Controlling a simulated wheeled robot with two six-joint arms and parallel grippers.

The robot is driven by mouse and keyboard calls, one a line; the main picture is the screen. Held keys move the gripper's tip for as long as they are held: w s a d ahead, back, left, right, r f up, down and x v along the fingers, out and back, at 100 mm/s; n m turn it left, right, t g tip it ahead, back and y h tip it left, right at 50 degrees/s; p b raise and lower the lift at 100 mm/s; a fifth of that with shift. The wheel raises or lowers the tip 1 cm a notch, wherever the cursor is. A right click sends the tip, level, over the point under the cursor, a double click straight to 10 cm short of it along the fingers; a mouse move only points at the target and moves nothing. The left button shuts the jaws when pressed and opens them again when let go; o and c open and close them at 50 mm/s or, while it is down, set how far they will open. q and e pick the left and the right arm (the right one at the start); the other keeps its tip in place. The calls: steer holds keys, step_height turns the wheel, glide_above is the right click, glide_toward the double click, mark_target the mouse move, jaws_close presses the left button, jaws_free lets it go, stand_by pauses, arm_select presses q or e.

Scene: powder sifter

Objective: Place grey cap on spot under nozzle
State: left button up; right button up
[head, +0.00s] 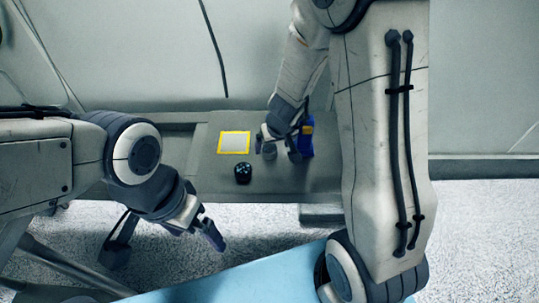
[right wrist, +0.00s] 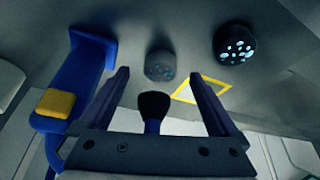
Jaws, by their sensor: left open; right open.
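The grey cap (right wrist: 160,65) stands on the grey work surface in the right wrist view, ahead of and between the fingertips of my right gripper (right wrist: 158,76). The right gripper is open, and I see no contact with the cap. In the head view, the right gripper (head: 276,151) is low over the surface, beside the blue device (head: 307,140). That device also shows in the right wrist view (right wrist: 82,75). A black rounded tip on a blue stem (right wrist: 153,105), possibly the nozzle, shows between the fingers. My left gripper (head: 211,229) is open and empty, in front of the surface.
A black cap with pale dots (head: 243,173) stands left of the right gripper. A yellow-bordered square (head: 234,143) lies behind it. The blue device carries a yellow block (right wrist: 54,103). A light blue surface (head: 235,278) is in the foreground. The work surface's left part is clear.

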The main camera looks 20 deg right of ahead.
mark_target(270, 150)
steer(key=b+x, duration=0.2)
steer(key=x, duration=0.3)
steer(key=shift+w+a+r+b, duration=0.1)
steer(key=shift+b, duration=0.3)
jaws_close()
steer(key=shift+r, duration=0.1)
